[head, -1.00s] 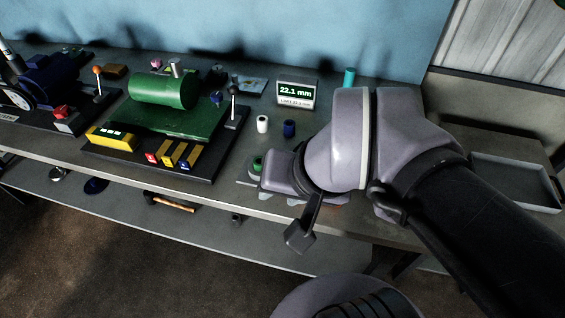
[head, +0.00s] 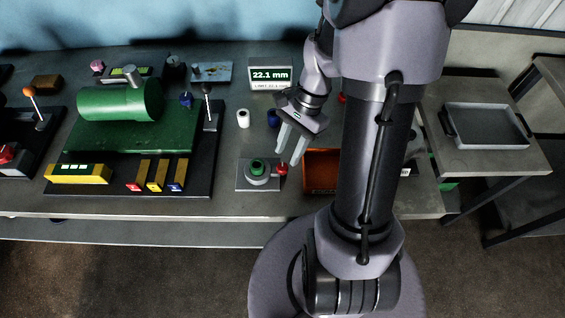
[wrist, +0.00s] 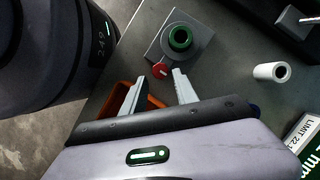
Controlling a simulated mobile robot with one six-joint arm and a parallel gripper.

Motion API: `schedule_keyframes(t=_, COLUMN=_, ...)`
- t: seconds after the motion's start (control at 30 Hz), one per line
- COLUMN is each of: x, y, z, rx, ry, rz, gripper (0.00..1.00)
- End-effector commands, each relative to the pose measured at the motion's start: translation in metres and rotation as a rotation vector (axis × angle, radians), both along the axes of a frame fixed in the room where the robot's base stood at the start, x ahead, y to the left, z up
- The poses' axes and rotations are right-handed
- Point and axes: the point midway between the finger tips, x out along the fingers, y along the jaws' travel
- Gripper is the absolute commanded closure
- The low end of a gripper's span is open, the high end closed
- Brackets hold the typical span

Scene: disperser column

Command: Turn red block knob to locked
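A small red knob (head: 282,169) sits at the right side of a grey block (head: 243,178) carrying a green ring (head: 257,167). The wrist view also shows the red knob (wrist: 160,70), with a pale mark on it, beside the block (wrist: 190,43). My gripper (head: 288,155) is open and points down close to the knob. In the wrist view, the two fingers of my gripper (wrist: 160,77) stand apart with the knob between and just beyond their tips. I cannot tell whether either finger touches it.
An orange-red bin (head: 320,180) stands right of the block, partly behind my arm. A white cylinder (head: 243,118) and a blue cylinder (head: 273,118) stand behind it, near the display (head: 270,76). The green machine (head: 130,130) is left. An empty tray (head: 487,128) lies far right.

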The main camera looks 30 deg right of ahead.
Motion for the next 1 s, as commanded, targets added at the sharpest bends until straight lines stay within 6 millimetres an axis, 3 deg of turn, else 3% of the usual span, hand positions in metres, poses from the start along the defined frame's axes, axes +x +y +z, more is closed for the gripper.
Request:
schedule_keyframes(t=0.03, x=-0.001, y=0.004, z=-0.014, rx=0.001, ry=0.003, rz=0.002, gripper=0.65)
schedule_keyframes(t=0.2, x=-0.003, y=0.014, z=-0.035, rx=0.001, ry=0.001, rz=0.0, gripper=0.65)
schedule_keyframes(t=0.6, x=-0.003, y=0.017, z=-0.041, rx=-0.001, ry=-0.001, rz=0.001, gripper=0.65)
schedule_keyframes(t=0.8, x=-0.003, y=0.017, z=-0.041, rx=-0.001, ry=-0.001, rz=0.001, gripper=1.0)
schedule_keyframes(t=1.0, x=-0.003, y=0.017, z=-0.041, rx=-0.001, ry=-0.001, rz=-0.006, gripper=1.0)
